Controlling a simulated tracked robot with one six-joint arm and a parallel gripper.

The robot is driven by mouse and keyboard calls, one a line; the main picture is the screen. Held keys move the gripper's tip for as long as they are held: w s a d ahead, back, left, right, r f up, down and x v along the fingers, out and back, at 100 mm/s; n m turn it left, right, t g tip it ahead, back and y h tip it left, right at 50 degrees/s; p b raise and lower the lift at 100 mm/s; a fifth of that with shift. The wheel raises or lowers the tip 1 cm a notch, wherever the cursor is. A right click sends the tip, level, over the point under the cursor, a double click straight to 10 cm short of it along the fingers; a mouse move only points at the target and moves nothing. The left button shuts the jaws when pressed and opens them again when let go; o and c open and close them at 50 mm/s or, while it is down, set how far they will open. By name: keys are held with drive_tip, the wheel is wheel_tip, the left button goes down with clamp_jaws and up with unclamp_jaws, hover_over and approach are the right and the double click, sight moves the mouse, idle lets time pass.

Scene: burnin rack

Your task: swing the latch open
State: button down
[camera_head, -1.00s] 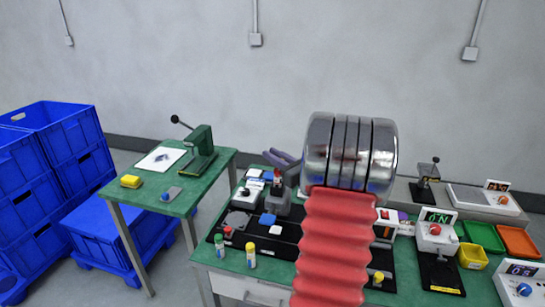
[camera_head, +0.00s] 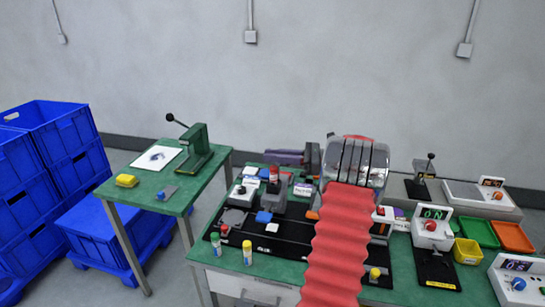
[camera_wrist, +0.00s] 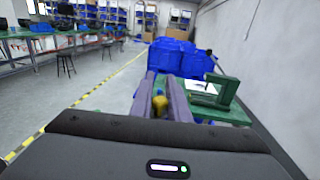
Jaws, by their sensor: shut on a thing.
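My gripper (camera_head: 282,157) hangs above the back of the green workbench (camera_head: 206,249), its purple fingers pointing left. In the wrist view my gripper (camera_wrist: 164,98) shows both fingers close together around a small yellow thing (camera_wrist: 160,106); what it belongs to is hidden. A grey device with a red top (camera_head: 273,174) stands on the bench below the fingers; they look apart from it, though depth is hard to judge. I cannot tell which part is the latch.
A side table with a green press (camera_head: 195,150) and a yellow block (camera_head: 127,181) stands left, beside blue crates (camera_head: 60,150). Two bottles (camera_head: 247,252) stand at the bench's front. ON-display box (camera_head: 432,228), green tray (camera_head: 480,232) and orange tray (camera_head: 513,238) are right.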

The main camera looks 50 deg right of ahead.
drive_tip(key=shift+s+d+n+g+y, duration=0.1)
drive_tip(key=shift+s+n+g+y, duration=0.05)
drive_tip(key=shift+n+g+y, duration=0.65)
drive_tip(key=shift+s+n+g+y, duration=0.15)
drive_tip(key=shift+n+g+y, duration=0.4)
drive_tip(key=shift+y, duration=0.45)
drive_tip(key=shift+n+g+y, duration=0.3)
drive_tip(key=shift+n+g, duration=0.05)
drive_tip(key=c, duration=1.7)
unclamp_jaws()
drive_tip(key=shift+c, duration=0.2)
drive_tip(key=shift+r, duration=0.1)
